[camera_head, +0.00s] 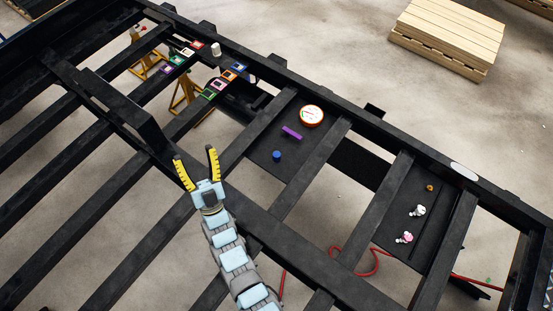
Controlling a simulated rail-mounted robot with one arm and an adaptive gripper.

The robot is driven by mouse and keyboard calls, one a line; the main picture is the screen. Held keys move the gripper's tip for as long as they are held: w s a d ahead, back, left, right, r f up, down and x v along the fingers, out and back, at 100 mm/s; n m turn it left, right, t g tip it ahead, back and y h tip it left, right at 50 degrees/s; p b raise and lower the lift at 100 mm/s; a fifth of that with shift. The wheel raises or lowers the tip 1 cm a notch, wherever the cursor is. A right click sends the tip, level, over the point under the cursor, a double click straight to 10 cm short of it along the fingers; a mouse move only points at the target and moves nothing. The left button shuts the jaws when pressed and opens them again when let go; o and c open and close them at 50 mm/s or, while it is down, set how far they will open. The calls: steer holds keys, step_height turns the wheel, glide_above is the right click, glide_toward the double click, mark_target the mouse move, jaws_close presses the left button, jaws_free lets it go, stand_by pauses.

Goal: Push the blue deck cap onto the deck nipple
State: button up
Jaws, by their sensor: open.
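A small blue cap (277,156) is on a dark plate (262,150) between the beams of the black trailer frame. I cannot tell whether it sits on anything or lies loose. My gripper (195,155) is open and empty, its two yellow-and-black fingers spread apart. It is to the left of the blue cap and apart from it, above the frame. I cannot make out the deck nipple for sure; a small orange-gold fitting (430,187) shows on another dark plate at the right.
A purple bar (292,132) and a round orange-rimmed gauge (311,115) are near the blue cap. Two white fittings, one whitish (418,210) and one pinkish (404,237), are at the right. Several coloured square pieces (218,85) lie at the upper left. Open gaps separate the beams.

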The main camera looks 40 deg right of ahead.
steer(key=w+d+f+g+y+b, duration=0.2)
steer(key=w+d+f+g+b, duration=0.15)
steer(key=w+d, duration=0.45)
steer(key=w+d+f+g+y+b, duration=0.25)
steer(key=w+f, duration=0.25)
steer(key=w, duration=0.7)
steer(key=w+d+f+g+y+b, duration=0.25)
steer(key=w+d+f, duration=0.3)
steer(key=w, duration=0.45)
steer(key=s+d+f+n+g+y+b, duration=0.45)
steer(key=s+d+f+g+b, duration=0.35)
steer(key=s+g, duration=0.25)
steer(key=s+d+f+g, duration=0.2)
steer(key=s+d, duration=0.1)
steer(key=s, duration=0.6)
steer(key=s+d+f+g+b, duration=0.1)
steer(key=s+d+f+g, duration=0.1)
steer(key=s, duration=0.6)
steer(key=shift+s+d+n+g, duration=0.35)
steer(key=shift+d+n, duration=0.1)
steer(key=shift+d, duration=0.4)
steer(key=shift+f, duration=0.15)
steer(key=b, duration=0.2)
glide_above(277, 154)
steer(key=f, duration=1.1)
steer(key=shift+s+a, duration=0.15)
steer(key=shift+s, duration=0.15)
steer(key=shift+f, duration=0.5)
